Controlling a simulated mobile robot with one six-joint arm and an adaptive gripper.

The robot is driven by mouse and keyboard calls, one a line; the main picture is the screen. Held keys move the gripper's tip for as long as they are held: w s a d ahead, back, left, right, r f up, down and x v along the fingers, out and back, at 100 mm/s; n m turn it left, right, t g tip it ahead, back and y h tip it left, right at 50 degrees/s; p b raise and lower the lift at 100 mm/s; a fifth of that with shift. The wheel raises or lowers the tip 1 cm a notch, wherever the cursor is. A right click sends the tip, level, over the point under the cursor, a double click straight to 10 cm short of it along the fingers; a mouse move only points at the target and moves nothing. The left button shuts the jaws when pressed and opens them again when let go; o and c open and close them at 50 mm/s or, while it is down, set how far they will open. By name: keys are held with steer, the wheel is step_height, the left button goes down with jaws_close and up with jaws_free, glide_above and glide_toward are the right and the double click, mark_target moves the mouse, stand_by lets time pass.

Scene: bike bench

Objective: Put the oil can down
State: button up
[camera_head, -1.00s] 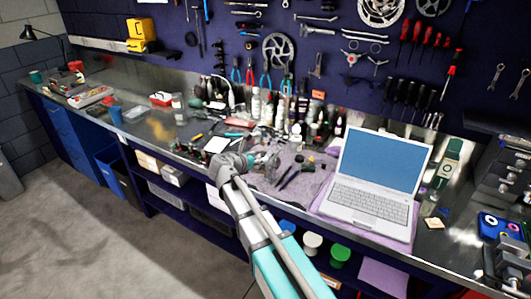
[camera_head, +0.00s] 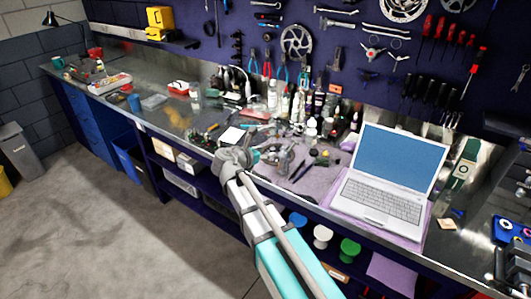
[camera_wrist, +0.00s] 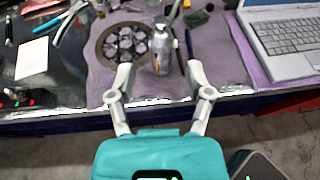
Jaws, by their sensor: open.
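A silver can with a yellow mark and a thin greenish spout, which looks like the oil can (camera_wrist: 163,52), stands on the purple mat (camera_wrist: 212,62) in the wrist view. My gripper (camera_wrist: 159,80) is open, with its two fingers spread to the left and right on the near side of the can. The can is in line with the gap between the fingertips, and nothing is held. In the head view my gripper (camera_head: 268,157) is over the front of the bench, and the can is too small to make out surely there.
A round metal part (camera_wrist: 124,45) lies just left of the can. A laptop (camera_head: 388,178) stands to the right on the mat. Bottles (camera_head: 295,103) crowd the back of the bench. The bench's front edge (camera_wrist: 50,112) runs beneath my gripper.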

steer(key=s+d+f+m+g+y, duration=0.3)
steer(key=s+d+f+m+g, duration=0.45)
steer(key=d+m, duration=0.5)
steer(key=s+d+f+m+g+y, duration=0.1)
steer(key=s+f+m+y, duration=0.1)
steer(key=s+m, duration=0.4)
steer(key=s+d+f+m+g+y, duration=0.2)
steer(key=s+m+y, duration=0.2)
steer(key=s+m, duration=0.3)
steer(key=shift+s+d+f+m, duration=0.2)
steer(key=shift+s+f+m, duration=0.15)
steer(key=shift+m, duration=0.9)
steer(key=shift+c, duration=0.6)
